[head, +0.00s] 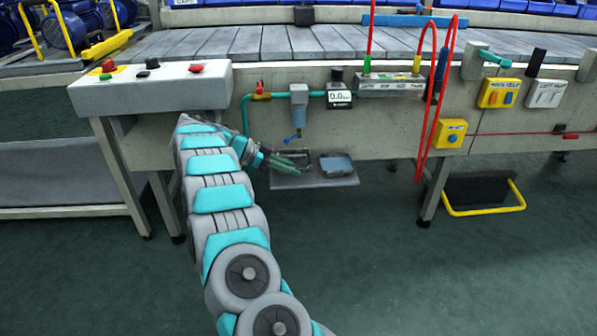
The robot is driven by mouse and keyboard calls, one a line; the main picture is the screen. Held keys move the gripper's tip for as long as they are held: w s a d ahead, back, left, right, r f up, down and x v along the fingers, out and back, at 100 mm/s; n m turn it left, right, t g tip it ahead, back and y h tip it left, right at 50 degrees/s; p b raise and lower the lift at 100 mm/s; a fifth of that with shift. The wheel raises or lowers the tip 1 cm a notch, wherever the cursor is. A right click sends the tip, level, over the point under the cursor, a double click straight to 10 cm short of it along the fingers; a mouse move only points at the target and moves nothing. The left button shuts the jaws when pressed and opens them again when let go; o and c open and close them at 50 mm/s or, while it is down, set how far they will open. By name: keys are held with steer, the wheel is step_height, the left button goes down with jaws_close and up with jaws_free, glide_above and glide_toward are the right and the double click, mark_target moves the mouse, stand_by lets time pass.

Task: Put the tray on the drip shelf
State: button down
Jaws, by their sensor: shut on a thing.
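The drip shelf (314,182) is a small grey ledge low on the front of the line, under the blue-handled valve. My gripper (297,166) is at the left part of the shelf, with its greenish fingers shut on a dark, shallow tray (296,155). This tray is over the left half of the shelf. The fingers hide part of it, and I cannot tell whether it rests on the shelf or hangs just above it.
A second dark shallow container (337,166) sits on the shelf's right half. A filter bowl with a blue valve (297,115) hangs above. Red hoses (430,105) loop down at right. A control box (155,85) is at left. The floor in front is clear.

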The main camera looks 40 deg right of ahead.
mark_target(298, 179)
steer(key=shift+w+d+f, duration=0.1)
steer(key=shift+w+d, duration=0.15)
steer(key=shift+d, duration=0.4)
steer(key=shift+w+d, duration=0.25)
steer(key=shift+d, duration=0.35)
steer(key=shift+w+d+f, duration=0.25)
steer(key=shift+w+d, duration=0.1)
steer(key=shift+d, duration=0.4)
steer(key=shift+f, duration=1.6)
steer(key=shift+f, duration=0.1)
steer(key=c, duration=0.8)
jaws_free()
steer(key=shift+a+r, duration=0.15)
steer(key=shift+r, duration=0.05)
steer(key=v, duration=0.7)
steer(key=shift+w+a, duration=0.15)
